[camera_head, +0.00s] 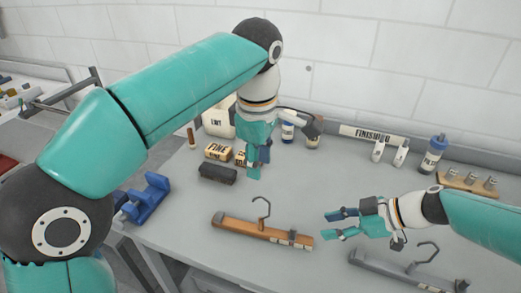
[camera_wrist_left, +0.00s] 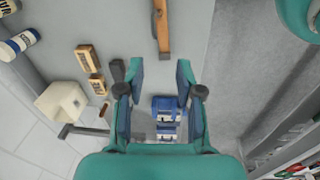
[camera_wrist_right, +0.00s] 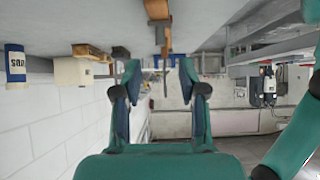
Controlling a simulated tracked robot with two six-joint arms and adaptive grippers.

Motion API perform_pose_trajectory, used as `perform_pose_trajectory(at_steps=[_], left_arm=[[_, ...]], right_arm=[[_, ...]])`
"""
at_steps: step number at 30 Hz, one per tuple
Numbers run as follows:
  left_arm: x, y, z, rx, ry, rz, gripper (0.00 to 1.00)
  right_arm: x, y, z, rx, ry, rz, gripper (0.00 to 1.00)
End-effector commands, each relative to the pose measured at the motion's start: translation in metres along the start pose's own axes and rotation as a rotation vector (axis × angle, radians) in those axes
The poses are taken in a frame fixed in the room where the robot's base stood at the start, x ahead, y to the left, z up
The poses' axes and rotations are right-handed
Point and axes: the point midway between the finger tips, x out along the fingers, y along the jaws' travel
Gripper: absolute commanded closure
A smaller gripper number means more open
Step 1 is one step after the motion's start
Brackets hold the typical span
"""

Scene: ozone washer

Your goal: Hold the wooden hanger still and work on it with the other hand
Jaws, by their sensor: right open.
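The wooden hanger (camera_head: 240,227) lies on the grey table, its metal hook (camera_head: 261,211) rising from the middle and a pale label near its right end. Part of it shows at the top of the left wrist view (camera_wrist_left: 162,32) and the right wrist view (camera_wrist_right: 156,10). My left gripper (camera_head: 257,168) is open and empty above the table, behind the hanger and beside the small blocks. My right gripper (camera_head: 333,224) is open and empty, just right of the hanger's right end and apart from it, fingers pointing left.
A dark block (camera_head: 217,174) and a tan FINE block (camera_head: 217,152) lie left of my left gripper. A blue cradle (camera_head: 150,197) stands at the left edge. A grey hanger (camera_head: 385,268) lies front right. A FINISHED sign (camera_head: 372,136), bottle (camera_head: 432,157) and wooden rack (camera_head: 466,183) stand behind.

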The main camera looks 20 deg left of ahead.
Motion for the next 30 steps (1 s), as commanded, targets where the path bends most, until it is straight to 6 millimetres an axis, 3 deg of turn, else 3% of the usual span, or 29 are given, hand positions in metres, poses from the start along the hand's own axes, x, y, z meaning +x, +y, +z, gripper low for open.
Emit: perform_pose_trajectory(at_steps=[3,8,14,30], left_arm=[[-0.018,0.004,-0.001,-0.031,-0.022,0.04,0.64],[-0.015,0.005,-0.001,-0.041,-0.029,0.049,0.64],[0.013,0.006,0.0,-0.039,-0.028,0.045,0.64],[0.117,0.011,0.004,-0.038,-0.029,0.046,0.64]], right_arm=[[0.0,0.0,0.0,0.0,0.0,0.0,0.58],[0.0,0.0,0.0,0.0,0.0,0.0,0.58],[0.0,0.0,0.0,0.0,0.0,0.0,0.58],[-0.001,0.0,0.0,0.001,0.0,0.001,0.58]])
